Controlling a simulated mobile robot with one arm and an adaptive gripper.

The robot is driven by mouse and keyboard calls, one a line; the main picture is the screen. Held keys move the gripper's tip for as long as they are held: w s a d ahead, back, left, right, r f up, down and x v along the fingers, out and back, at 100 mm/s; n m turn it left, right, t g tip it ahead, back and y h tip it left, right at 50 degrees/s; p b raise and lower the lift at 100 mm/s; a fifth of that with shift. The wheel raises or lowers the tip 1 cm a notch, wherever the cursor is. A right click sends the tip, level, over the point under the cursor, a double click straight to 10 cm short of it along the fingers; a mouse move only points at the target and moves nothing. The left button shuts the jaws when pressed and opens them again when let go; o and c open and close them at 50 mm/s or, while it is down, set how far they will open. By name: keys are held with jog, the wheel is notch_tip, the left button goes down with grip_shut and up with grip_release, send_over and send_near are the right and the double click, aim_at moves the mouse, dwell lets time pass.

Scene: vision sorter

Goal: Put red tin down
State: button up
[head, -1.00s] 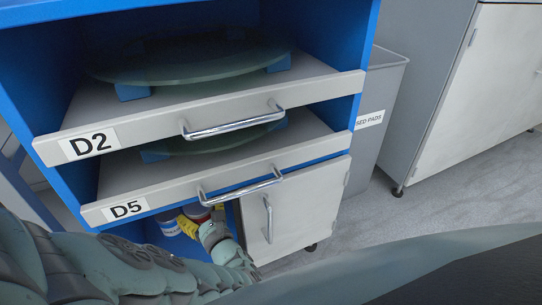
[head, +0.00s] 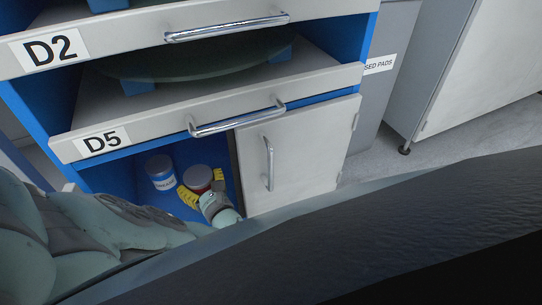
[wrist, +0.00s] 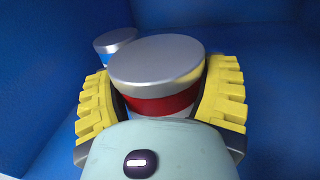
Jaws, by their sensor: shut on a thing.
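The red tin (wrist: 160,103) has a grey lid and a red band and stands upright between the yellow fingers of my gripper (wrist: 160,100) in the wrist view. The fingers are shut on its sides. In the head view the red tin (head: 198,178) is inside the blue lower compartment (head: 135,180), with my gripper (head: 203,190) reaching in from the front. The tin's base is hidden, so I cannot tell whether it touches the floor.
A blue-banded tin (head: 160,172) stands just left of the red tin; it also shows behind it in the wrist view (wrist: 113,42). Drawers D5 (head: 215,122) and D2 (head: 130,45) overhang above. A closed door (head: 310,150) bounds the right side.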

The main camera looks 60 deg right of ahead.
jog(key=shift+f+b, duration=0.4)
jog(key=shift+f, duration=0.45)
jog(key=shift+r, duration=0.1)
jog(key=o, duration=1.2)
